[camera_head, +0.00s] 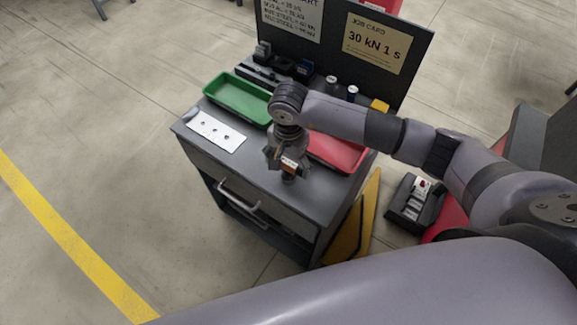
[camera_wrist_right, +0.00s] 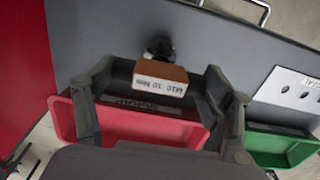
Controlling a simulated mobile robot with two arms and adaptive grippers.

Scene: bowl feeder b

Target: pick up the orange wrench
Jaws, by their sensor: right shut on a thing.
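The orange wrench (camera_wrist_right: 161,74) shows in the right wrist view as an orange-brown block with a white printed label and a dark round end beyond it. In the head view its orange part and label (camera_head: 290,163) show at my right gripper (camera_head: 287,160), over the grey cart top near its front edge. My right gripper (camera_wrist_right: 160,100) is shut on the wrench, its dark fingers on both sides of the block in the wrist view. I cannot tell whether the wrench touches the cart top. My left gripper is not in view.
A green tray (camera_head: 213,91) and a white plate with holes (camera_head: 216,131) lie left on the cart top (camera_head: 262,186). A red tray (camera_head: 338,153) is right of the gripper. A dark back panel (camera_head: 333,45) with cards stands behind. The cart top's front is clear.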

